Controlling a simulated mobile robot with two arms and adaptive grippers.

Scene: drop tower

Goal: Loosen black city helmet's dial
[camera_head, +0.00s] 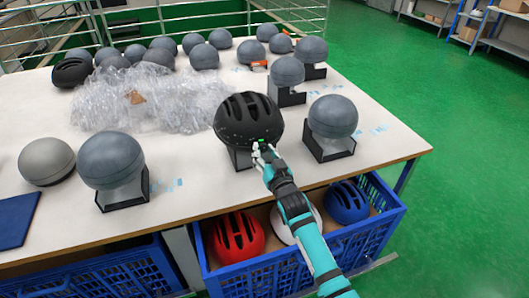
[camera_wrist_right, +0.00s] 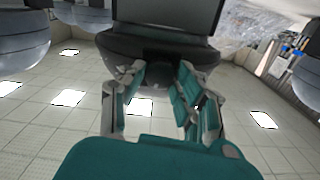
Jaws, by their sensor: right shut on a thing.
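The black city helmet (camera_head: 246,119) sits on a dark stand (camera_head: 240,158) near the front of the white table, just right of the middle. My right gripper (camera_head: 263,149) reaches up to the helmet's near lower rim, where a small green spot shows. In the right wrist view, the fingers of my right gripper (camera_wrist_right: 150,85) are closed around a small dark part, likely the dial (camera_wrist_right: 147,80), under the helmet's rim (camera_wrist_right: 165,48). The fingers hide most of that part. My left gripper is in no view.
Grey head forms on stands flank the helmet, one at right (camera_head: 333,117) and one at left (camera_head: 111,160). Crumpled clear plastic (camera_head: 150,100) lies behind it. A blue crate (camera_head: 290,268) with red, white and blue helmets stands below the table's front edge.

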